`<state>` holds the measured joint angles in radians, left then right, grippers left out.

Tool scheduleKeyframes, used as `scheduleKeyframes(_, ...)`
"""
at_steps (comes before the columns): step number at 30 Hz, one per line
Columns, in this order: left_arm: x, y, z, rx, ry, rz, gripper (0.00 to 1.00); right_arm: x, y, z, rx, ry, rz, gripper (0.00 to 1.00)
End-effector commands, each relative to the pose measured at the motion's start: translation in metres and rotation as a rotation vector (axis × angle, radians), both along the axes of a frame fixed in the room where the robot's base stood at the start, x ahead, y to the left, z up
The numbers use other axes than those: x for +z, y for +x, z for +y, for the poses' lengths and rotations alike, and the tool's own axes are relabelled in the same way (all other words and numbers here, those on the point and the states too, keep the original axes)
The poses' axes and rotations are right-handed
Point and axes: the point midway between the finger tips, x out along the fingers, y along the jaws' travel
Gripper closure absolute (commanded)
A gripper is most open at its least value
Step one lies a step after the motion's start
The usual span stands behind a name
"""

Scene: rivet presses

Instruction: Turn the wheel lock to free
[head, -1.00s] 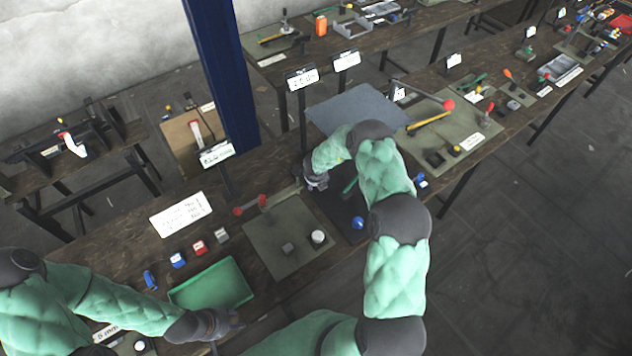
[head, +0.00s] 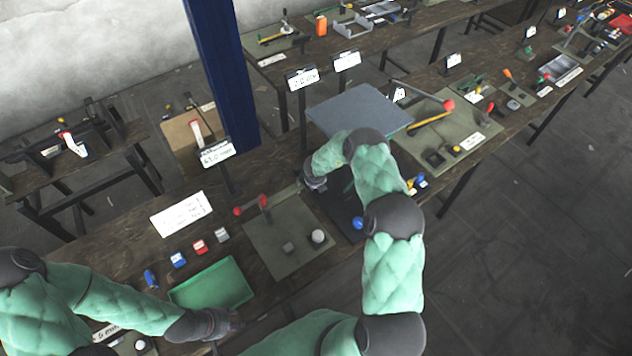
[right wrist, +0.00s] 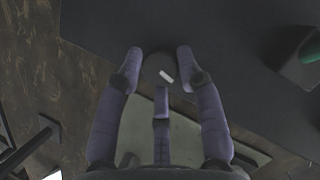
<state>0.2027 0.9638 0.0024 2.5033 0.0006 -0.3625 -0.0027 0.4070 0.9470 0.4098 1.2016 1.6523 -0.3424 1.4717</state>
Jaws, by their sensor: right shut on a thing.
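In the right wrist view a dark round knob (right wrist: 156,70) with a short white mark, which looks like the wheel lock, sits at the edge of a dark plate (right wrist: 225,60). The white mark is slanted. My right gripper (right wrist: 159,58) is shut on the knob, with a finger on either side and a third below. In the head view my right gripper (head: 315,183) is low beside a grey panel, and the knob is hidden there. My left gripper (head: 232,322) is at the near edge of the green tray; its fingers are too small and dark to read.
A grey raised panel (head: 358,108) stands just behind my right forearm. A blue ball (head: 358,222) is close to that arm. A green mat with a red-ended lever (head: 251,205), a green tray (head: 240,272) and small blocks lie to the left.

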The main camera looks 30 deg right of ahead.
Motion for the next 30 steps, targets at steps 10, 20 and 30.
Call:
scheduleKeyframes(10,0.008,0.0,0.0,0.0,0.0,0.0,0.6,0.005,0.002,-0.006,0.177,-0.005,-0.005,0.96)
scheduleKeyframes(20,0.011,0.0,0.0,0.0,0.0,0.0,0.6,0.006,0.005,-0.007,0.253,-0.01,-0.01,0.96)
scheduleKeyframes(30,0.011,0.0,0.0,0.0,0.0,0.0,0.6,0.006,0.005,-0.007,0.251,-0.008,-0.01,0.42)
